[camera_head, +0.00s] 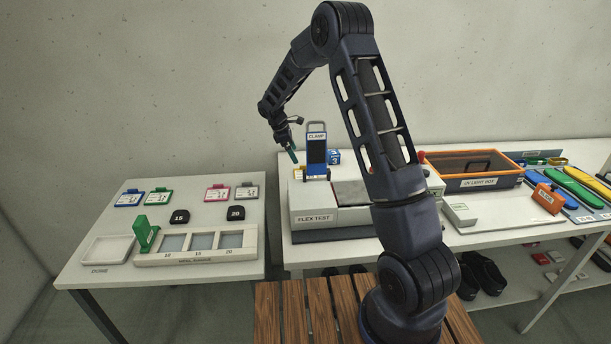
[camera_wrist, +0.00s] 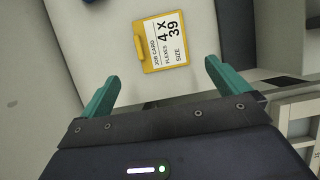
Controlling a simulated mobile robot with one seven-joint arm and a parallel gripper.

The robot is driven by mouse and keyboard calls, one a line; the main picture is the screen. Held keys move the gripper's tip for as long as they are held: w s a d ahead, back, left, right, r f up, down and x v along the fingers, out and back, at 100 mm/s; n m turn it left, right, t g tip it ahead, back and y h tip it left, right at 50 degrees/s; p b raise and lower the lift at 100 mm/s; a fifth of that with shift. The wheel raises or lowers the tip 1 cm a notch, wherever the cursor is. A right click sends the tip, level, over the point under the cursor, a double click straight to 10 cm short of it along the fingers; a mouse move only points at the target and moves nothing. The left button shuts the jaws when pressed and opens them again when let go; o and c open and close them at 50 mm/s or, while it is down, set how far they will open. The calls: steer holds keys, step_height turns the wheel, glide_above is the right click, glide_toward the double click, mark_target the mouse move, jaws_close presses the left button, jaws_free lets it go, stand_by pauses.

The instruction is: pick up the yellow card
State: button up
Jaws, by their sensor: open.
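The yellow card (camera_wrist: 161,43) lies flat on a pale surface in the wrist view, a yellow-framed job card with a white label reading "4 X", "39" and "SIZE". In the head view a small part of the yellow card (camera_head: 298,172) shows on top of the flex test machine, left of the clamp. My gripper (camera_wrist: 158,82) is open, with its two teal fingers apart and nothing between them. The card is ahead of the fingertips in the wrist view, roughly centred between them. In the head view my gripper (camera_head: 292,156) is above the machine's left end, close to the card.
The blue clamp (camera_head: 316,152) stands just right of the card, with a blue box (camera_head: 334,157) behind it. The flex test machine (camera_head: 315,217) sits on the white bench. The left table (camera_head: 180,283) holds several other cards, a tray and a gauge. An orange-rimmed light box (camera_head: 470,183) stands right.

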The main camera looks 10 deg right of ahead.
glide_above(298, 173)
step_height(298, 173, down, 4)
steer(key=shift+s+f, duration=0.1)
steer(key=shift+f, duration=0.15)
steer(key=shift+s+d+x, duration=0.1)
steer(key=shift+d+x, duration=0.1)
steer(key=shift+x, duration=1.1)
steer(key=shift+s+d+x, duration=0.1)
steer(key=shift+d+x, duration=0.05)
steer(key=shift+x, duration=1.2)
steer(key=shift+r, duration=0.2)
steer(key=c, duration=0.9)
steer(key=shift+c, duration=0.2)
steer(key=shift+r, duration=0.1)
